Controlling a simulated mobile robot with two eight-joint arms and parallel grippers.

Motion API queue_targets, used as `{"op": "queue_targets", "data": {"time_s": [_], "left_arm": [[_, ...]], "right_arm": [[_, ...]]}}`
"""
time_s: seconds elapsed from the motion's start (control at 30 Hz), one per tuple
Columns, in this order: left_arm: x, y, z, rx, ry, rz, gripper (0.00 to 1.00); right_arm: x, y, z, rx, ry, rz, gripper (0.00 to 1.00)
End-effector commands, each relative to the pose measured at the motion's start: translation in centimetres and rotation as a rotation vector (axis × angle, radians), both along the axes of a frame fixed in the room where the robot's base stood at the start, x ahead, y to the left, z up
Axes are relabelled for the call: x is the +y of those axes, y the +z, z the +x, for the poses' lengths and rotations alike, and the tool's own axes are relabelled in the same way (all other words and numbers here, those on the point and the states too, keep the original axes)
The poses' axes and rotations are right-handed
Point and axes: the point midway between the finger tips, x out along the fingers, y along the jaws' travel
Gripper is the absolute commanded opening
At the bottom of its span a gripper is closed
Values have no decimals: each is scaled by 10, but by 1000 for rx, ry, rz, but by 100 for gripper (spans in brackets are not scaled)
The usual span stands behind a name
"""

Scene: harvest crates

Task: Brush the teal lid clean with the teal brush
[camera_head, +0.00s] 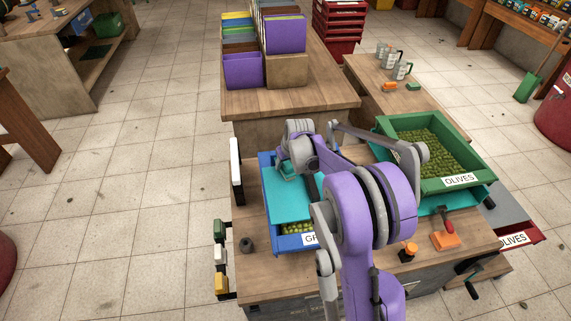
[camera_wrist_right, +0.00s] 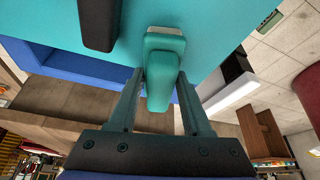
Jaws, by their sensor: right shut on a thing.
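The teal lid (camera_head: 279,207) lies over most of a blue crate (camera_head: 265,164), with green produce showing at the crate's front. It also fills the top of the right wrist view (camera_wrist_right: 215,28), where a black bar-like part stands on it. My right gripper (camera_wrist_right: 160,92) is shut on the teal brush (camera_wrist_right: 163,72). The brush's pale bristle edge is against or very close to the lid; I cannot tell if it touches. In the head view the brush (camera_head: 287,172) is over the lid's far left part. My arm hides the lid's right side. My left gripper is out of view.
An orange block (camera_head: 445,241), a red-handled tool (camera_head: 447,224) and an orange-topped jar (camera_head: 408,251) are on the front right. A small dark round thing (camera_head: 246,245) sits at the front left.

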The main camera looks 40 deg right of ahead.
Motion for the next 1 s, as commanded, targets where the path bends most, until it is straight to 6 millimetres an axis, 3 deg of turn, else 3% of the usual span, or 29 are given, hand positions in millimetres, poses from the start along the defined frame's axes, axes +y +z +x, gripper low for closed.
{"op": "queue_targets", "data": {"time_s": [0.63,1.0], "left_arm": [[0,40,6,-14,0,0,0],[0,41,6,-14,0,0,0]], "right_arm": [[0,58,0,0,0,0,0],[0,60,0,1,0,0,0]]}}
